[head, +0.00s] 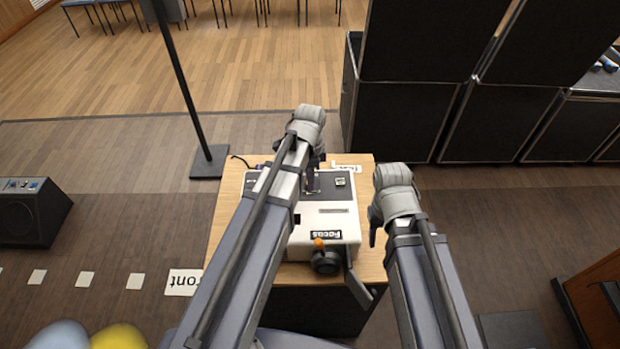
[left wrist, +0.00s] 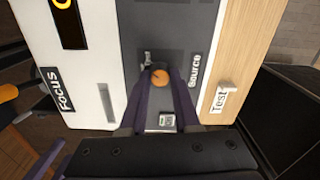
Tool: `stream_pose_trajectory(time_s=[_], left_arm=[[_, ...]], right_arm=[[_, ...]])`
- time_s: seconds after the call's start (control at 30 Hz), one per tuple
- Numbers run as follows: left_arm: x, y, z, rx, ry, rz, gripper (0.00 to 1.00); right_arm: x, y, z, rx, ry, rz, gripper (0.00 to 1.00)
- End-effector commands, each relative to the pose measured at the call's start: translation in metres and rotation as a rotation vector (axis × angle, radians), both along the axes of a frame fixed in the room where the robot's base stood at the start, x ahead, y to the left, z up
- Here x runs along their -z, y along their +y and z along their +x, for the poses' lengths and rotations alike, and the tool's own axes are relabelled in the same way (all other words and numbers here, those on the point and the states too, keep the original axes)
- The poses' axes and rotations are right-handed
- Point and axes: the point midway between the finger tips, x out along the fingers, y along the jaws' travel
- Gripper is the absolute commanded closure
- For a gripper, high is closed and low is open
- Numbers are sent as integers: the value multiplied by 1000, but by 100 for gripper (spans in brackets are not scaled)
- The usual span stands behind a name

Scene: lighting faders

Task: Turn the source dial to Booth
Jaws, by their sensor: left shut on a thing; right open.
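The source dial (left wrist: 160,77) shows an orange round top in the left wrist view. It sits on the dark grey panel (left wrist: 178,40) beside the "Source" label (left wrist: 195,70). My left gripper (left wrist: 160,82) is shut on the dial, its fingers on either side of it. Small labels lie above the dial and below it (left wrist: 167,120); I cannot read them clearly. In the head view my left gripper (head: 312,188) reaches down onto the white and grey box (head: 325,222), and the arm hides the dial. My right gripper (head: 374,228) is open and empty at the box's right.
The box stands on a small wooden table (head: 365,190). A "Focus" label (head: 324,234), an orange knob (head: 319,243) and a black lens (head: 326,262) are on its near side. A "Test" label (left wrist: 219,98) lies on the wood. Black cases (head: 405,120) stand behind; a stand pole (head: 180,80) is left.

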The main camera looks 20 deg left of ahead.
Motion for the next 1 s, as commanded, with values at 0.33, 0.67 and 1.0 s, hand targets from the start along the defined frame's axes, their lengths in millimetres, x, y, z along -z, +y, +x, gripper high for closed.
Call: stream_pose_trajectory(time_s=[0.33, 0.67, 1.0], left_arm=[[0, 0, 0, -313, 0, 0, 100], [0, 0, 0, -627, 0, 0, 100], [0, 0, 0, -949, 0, 0, 100]], right_arm=[[0, 0, 0, 0, 0, 0, 50], [0, 0, 0, 0, 0, 0, 50], [0, 0, 0, 0, 0, 0, 50]])
